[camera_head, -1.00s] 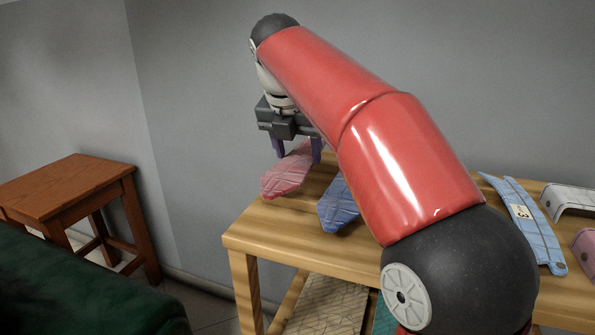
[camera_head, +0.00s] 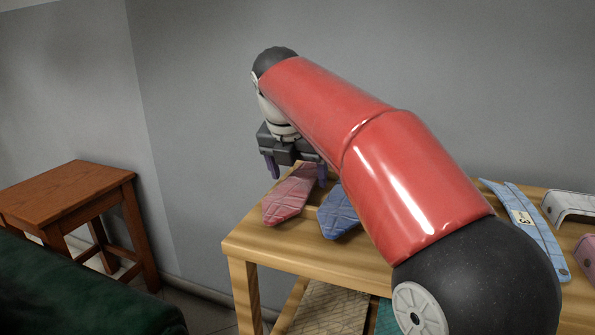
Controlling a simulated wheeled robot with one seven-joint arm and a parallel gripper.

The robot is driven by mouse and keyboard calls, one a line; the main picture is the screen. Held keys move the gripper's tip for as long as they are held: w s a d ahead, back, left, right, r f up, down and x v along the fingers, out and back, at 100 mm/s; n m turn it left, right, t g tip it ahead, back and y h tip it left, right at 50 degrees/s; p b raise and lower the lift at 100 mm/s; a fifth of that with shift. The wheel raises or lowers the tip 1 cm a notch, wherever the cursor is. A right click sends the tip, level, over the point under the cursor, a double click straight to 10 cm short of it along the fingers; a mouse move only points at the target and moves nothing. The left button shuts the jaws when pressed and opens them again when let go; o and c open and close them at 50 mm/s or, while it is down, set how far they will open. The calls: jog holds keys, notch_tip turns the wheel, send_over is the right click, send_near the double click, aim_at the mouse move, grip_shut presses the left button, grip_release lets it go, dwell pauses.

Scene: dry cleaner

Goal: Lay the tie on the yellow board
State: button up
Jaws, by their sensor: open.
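A light blue strip with a numbered tag (camera_head: 527,228), which looks like the folded tie, lies on the wooden table at the right. My gripper (camera_head: 296,178) is open, its two purple fingers pointing down over the back part of a pink quilted board (camera_head: 290,196) at the table's left end. I see nothing held between the fingers; whether they touch the pink board I cannot tell. No plainly yellow board shows; my red arm hides the middle of the table.
A blue quilted board (camera_head: 339,211) lies right of the pink one on the table (camera_head: 258,238). A cream patterned piece (camera_head: 330,308) is on the lower shelf. White (camera_head: 570,203) and pink (camera_head: 587,250) items sit far right. A brown stool (camera_head: 70,190) and green furniture (camera_head: 75,290) stand left.

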aim_at(294, 189)
jog(key=shift+f+b, duration=0.15)
jog(key=shift+b, duration=0.15)
jog(key=shift+f+b, duration=0.2)
jog(key=shift+b, duration=0.35)
jog(key=p+v, duration=0.1)
jog(key=v, duration=0.1)
jog(key=p+v, duration=0.1)
jog(key=v, duration=0.2)
jog(key=p+v, duration=0.1)
jog(key=v, duration=0.1)
jog(key=shift+w+d+r, duration=0.15)
jog(key=shift+r, duration=0.35)
jog(key=shift+o, duration=0.4)
jog(key=shift+r+p, duration=0.35)
jog(key=shift+p, duration=0.1)
jog(key=shift+s+d+f+p, duration=0.15)
jog(key=shift+s+d+p, duration=0.2)
jog(key=shift+p, duration=0.65)
jog(key=x, duration=0.2)
jog(key=b+x, duration=0.1)
jog(key=x, duration=0.2)
jog(key=a+x, duration=0.1)
jog(key=x, duration=0.1)
jog(key=shift+w+f+b, duration=0.15)
jog(key=shift+f+b, duration=0.2)
jog(key=shift+f, duration=0.1)
